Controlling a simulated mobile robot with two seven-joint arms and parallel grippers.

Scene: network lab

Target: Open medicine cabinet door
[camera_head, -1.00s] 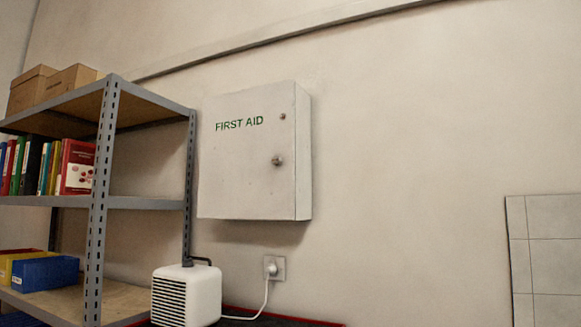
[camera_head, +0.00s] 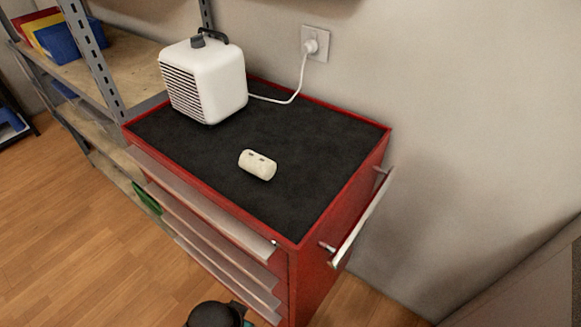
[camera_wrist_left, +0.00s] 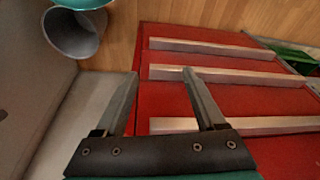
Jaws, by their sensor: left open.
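The medicine cabinet's door is not in the head view now; only a dark strip shows at the top edge above the outlet, and I cannot tell if it is the cabinet's underside. My left gripper (camera_wrist_left: 160,73) is open and empty in the left wrist view, its two fingers spread in front of the red drawer fronts of a tool cart. My right gripper is not in view.
The red tool cart (camera_head: 335,150) stands against the wall. On its black top are a white heater (camera_head: 205,82), plugged into an outlet (camera_head: 315,43), and a small cream cylinder (camera_head: 257,165). A bar handle (camera_head: 362,220) juts from its right side. Shelving (camera_head: 125,65) stands left.

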